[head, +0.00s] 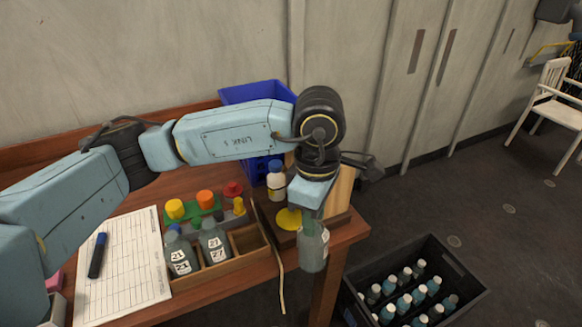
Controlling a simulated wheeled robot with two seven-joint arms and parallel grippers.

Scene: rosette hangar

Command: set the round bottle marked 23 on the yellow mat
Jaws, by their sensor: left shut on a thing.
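My left gripper (313,212) points down and is shut on a grey-green bottle (313,252). The bottle hangs upright at the table's right front corner, to the right of and nearer than the yellow mat. Its white label is turned partly away, and I cannot read the number surely. The round yellow mat (288,219) lies on a dark wooden board, partly hidden by the gripper and the bottle. Two similar labelled bottles, a left one (181,257) and a right one (213,243), stand in the wooden rack (219,272); their numbers are too small to read surely. My right gripper is out of view.
A white bottle with a blue cap (276,181) stands behind the mat, before a blue crate (256,92). Red, orange and yellow pieces stand behind the rack. A clipboard sheet (131,262) with a marker lies left. A black crate (432,255) of bottles is on the floor.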

